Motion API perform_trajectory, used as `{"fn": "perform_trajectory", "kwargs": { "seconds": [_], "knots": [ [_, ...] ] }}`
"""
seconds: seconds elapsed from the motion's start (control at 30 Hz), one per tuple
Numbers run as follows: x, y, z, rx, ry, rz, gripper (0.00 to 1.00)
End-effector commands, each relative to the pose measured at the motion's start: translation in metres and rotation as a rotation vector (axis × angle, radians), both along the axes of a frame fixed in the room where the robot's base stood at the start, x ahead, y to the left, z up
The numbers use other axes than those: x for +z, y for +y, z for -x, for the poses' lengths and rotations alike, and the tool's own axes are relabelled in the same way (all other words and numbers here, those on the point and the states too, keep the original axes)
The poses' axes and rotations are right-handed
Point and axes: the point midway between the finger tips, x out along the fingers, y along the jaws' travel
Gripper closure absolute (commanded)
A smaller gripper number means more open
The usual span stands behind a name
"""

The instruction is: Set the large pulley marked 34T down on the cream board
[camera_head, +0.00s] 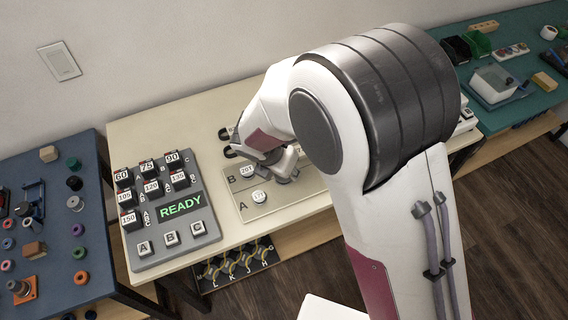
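The cream board (290,203) lies on the pale table in the middle, with letters A and B along its left side. A small white pulley (247,170) sits by the B; its mark looks like 20T. A second white round part (259,197) sits near the A; its mark is too small to read. My gripper (280,172) is low over the board's back part, close to these parts. My arm hides much of the board's right side. I cannot make out a pulley marked 34T, nor whether the fingers hold anything.
A grey panel (200,232) with numbered black blocks, a READY display and A, B, C keys stands left of the board. A blue table (60,262) with loose parts is at far left. A teal table (515,105) with bins is at the right.

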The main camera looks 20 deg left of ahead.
Motion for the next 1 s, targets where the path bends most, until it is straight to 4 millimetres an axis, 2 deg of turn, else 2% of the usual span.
{"fn": "perform_trajectory", "kwargs": {
  "seconds": [0.6,1.0],
  "knots": [
    [-0.045,0.0,0.0,0.0,0.001,0.0,0.87],
    [-0.054,0.0,0.0,0.001,0.001,-0.001,0.87]
  ]
}}
